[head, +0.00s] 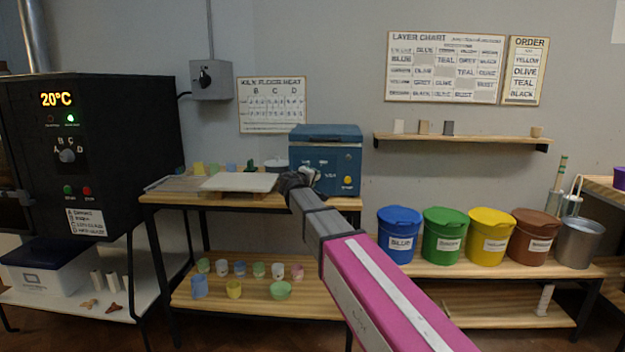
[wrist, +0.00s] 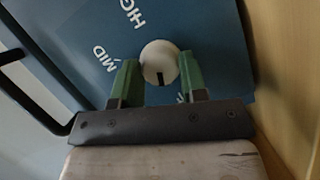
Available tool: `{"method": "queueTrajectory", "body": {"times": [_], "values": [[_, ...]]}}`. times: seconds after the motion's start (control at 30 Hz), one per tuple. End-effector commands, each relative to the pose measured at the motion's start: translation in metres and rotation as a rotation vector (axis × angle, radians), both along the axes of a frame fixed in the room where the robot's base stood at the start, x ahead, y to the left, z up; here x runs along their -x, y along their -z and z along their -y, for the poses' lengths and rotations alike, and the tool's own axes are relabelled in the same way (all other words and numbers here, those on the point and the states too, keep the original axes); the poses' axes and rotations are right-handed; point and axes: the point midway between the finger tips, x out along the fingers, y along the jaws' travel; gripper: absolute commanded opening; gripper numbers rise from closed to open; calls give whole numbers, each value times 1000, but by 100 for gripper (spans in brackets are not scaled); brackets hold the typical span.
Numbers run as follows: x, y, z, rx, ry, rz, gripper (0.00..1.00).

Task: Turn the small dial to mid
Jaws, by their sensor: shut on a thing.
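The small dial (wrist: 159,60) is a round white knob with a dark mark, on the front of a blue box (head: 326,135). In the wrist view the mark lies at the dial's lower edge, toward my gripper's base. The MID label (wrist: 103,58) is left of the dial and HIGH (wrist: 131,14) is at upper left. Another label beside the right finger is mostly hidden. My gripper (wrist: 158,74) is shut on the dial, one green finger on each side. In the head view my gripper (head: 306,172) is at the box's front and hides the dial.
The box stands on a wooden table (head: 345,203) beside a pale board (head: 238,182). A yellow button (head: 348,181) is on its front at lower right. A black kiln (head: 130,140) stands left; lidded buckets (head: 399,235) stand right.

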Motion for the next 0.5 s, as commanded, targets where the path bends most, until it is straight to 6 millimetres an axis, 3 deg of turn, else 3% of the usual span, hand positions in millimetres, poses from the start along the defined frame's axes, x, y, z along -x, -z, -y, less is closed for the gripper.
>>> {"method": "queueTrajectory", "body": {"times": [0.5], "values": [[1, -3, 2, -496, 1, 16, 15]]}}
